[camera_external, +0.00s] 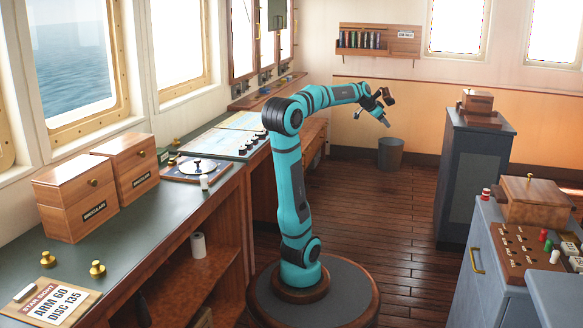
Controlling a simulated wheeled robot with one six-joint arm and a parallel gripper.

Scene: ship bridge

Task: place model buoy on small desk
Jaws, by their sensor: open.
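My gripper (386,109) is open at the end of the outstretched arm, above the floor and apart from any surface. Nothing clear shows between its fingers. A small red-and-white piece (486,194), possibly the model buoy, stands upright at the back left edge of the right-hand cabinet (458,250). It is too small to tell for sure. The gripper is left of it and farther back. A narrow blue-grey stand (474,170) with a wooden box (477,102) on top is at the back right. I cannot tell which surface is the small desk.
A long green-topped counter (150,215) with wooden boxes (88,195) and brass knobs runs along the left windows. A wooden peg board (530,250) and a larger box (540,200) crowd the right cabinet. A grey bin (390,154) stands at the back. The middle floor is clear.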

